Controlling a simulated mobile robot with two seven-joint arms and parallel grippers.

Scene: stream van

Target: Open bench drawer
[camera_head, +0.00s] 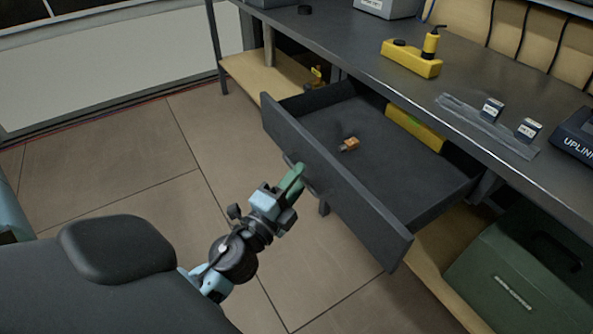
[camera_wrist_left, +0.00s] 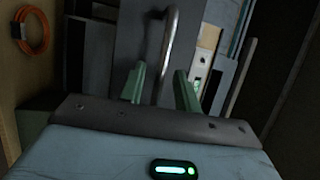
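The bench drawer (camera_head: 340,195) is dark grey and stands pulled well out from under the bench. A small orange-brown item (camera_head: 349,144) and a yellow item (camera_head: 415,128) lie inside. My left gripper (camera_head: 294,178) is at the drawer's front face, by its handle, which it partly hides in the head view. In the left wrist view the curved metal handle (camera_wrist_left: 170,45) runs between the two green fingers of my left gripper (camera_wrist_left: 161,85). The fingers are apart, with a gap visible beside the handle, nearer the left finger. My right gripper is not in view.
The benchtop (camera_head: 350,45) carries a yellow device (camera_head: 412,58), small boxes on a clear strip, and a dark box marked UPLINK (camera_head: 577,137). A green case (camera_head: 515,275) sits on the lower shelf. Tiled floor (camera_head: 130,170) is clear left of the drawer.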

